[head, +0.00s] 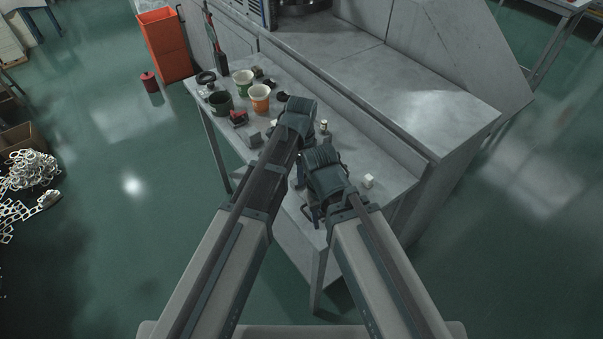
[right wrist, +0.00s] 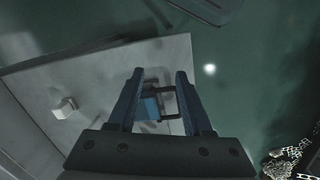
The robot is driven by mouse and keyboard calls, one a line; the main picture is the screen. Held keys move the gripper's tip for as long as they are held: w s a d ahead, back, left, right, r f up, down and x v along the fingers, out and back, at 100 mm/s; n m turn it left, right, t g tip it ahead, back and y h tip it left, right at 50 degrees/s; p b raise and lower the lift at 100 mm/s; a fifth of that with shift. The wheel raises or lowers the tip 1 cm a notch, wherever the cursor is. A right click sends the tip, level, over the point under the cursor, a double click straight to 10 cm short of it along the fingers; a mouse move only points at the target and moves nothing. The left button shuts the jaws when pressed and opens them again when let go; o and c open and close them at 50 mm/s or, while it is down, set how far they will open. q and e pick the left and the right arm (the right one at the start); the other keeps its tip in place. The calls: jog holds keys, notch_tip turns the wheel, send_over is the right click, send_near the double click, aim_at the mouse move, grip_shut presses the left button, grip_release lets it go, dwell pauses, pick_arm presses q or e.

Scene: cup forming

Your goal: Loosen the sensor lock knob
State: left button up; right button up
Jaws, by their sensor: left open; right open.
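I cannot make out a lock knob for certain in either view. In the right wrist view, a small blue block (right wrist: 150,106) with a dark bracket-like frame (right wrist: 170,92) shows near the table's edge, between the fingers of my right gripper (right wrist: 159,76). Those fingers are open, and I cannot tell whether they touch it. In the head view, my right wrist hides most of that spot; dark parts (head: 311,212) show beside it. My left gripper (head: 297,118) is open over the middle of the table, its fingertips largely hidden by its own wrist.
The grey table (head: 345,150) holds a white cube (head: 368,181), a green-rimmed cup (head: 243,80), an orange cup (head: 260,97), a dark green cup (head: 221,102) and a red item (head: 239,118). A large grey machine (head: 400,75) stands behind. An orange bin (head: 165,45) stands at back left.

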pick_arm(q)
grip_shut()
dwell(0.3)
jog(key=n, duration=0.5)
jog(key=shift+n, duration=0.4)
jog(key=n, duration=1)
jog(key=shift+n, duration=0.4)
jog(key=n, duration=0.4)
jog(key=shift+n, duration=0.6)
